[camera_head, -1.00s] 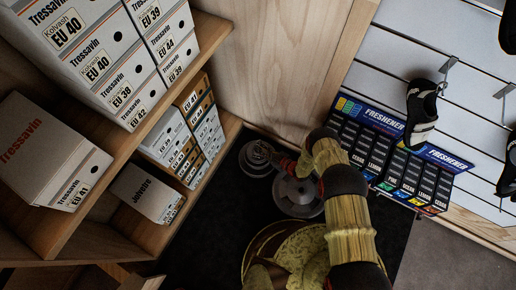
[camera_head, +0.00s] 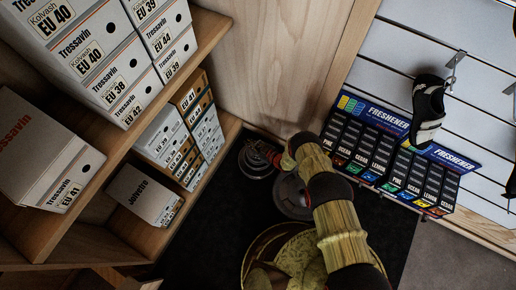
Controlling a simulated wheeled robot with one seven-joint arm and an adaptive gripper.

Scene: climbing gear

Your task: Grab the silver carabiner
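I do not see a silver carabiner in the head view. My jointed arm (camera_head: 340,225), straw-yellow with dark bands, rises from the bottom and bends near the middle of the picture. A small red part (camera_head: 288,163) shows just beyond the bend. My gripper's fingers cannot be made out, and nothing held can be seen.
Shelves (camera_head: 210,30) with shoe boxes (camera_head: 110,75) stand at left. Round grey pieces (camera_head: 258,158) show near the arm's bend over the dark floor (camera_head: 215,225).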

